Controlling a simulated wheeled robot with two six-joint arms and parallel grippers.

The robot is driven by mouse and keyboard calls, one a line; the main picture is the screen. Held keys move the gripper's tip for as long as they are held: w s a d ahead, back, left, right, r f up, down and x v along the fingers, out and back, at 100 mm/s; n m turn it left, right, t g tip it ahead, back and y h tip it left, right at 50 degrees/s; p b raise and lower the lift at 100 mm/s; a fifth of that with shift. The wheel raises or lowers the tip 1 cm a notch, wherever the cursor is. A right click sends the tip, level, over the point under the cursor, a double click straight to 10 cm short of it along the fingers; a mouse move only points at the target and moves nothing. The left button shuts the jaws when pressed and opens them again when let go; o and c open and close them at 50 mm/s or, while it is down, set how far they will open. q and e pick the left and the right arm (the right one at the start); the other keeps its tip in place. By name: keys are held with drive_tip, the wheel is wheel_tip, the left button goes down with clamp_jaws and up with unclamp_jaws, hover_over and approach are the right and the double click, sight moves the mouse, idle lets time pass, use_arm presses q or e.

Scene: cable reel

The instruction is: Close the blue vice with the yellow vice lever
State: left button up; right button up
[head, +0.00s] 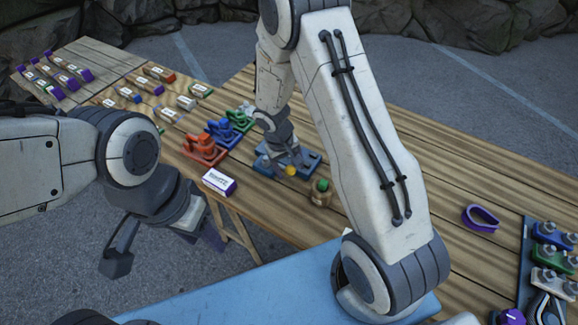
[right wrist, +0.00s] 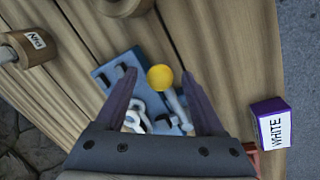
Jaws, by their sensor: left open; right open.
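The blue vice (head: 313,159) sits on the wooden table, partly hidden behind my right gripper. Its yellow lever knob (head: 291,170) shows at the vice's near side. In the right wrist view, the blue vice (right wrist: 104,75) lies beneath the fingers, and the yellow knob (right wrist: 161,77) with its grey shaft stands between the two open fingers of my right gripper (right wrist: 163,98). No finger clearly touches the knob. My left gripper (head: 165,245) is open and empty, off the table's near edge at the left. The vice's jaw gap is hard to make out.
Red (head: 204,150), blue and green vices stand left of the blue vice. A white-labelled purple box (head: 219,182) is at the near edge. A brass-coloured piece with a green top (head: 321,191) stands close on the right. A purple ring (head: 481,218) lies further right, with bare table between.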

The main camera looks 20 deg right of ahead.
clamp_jaws()
idle(1.4)
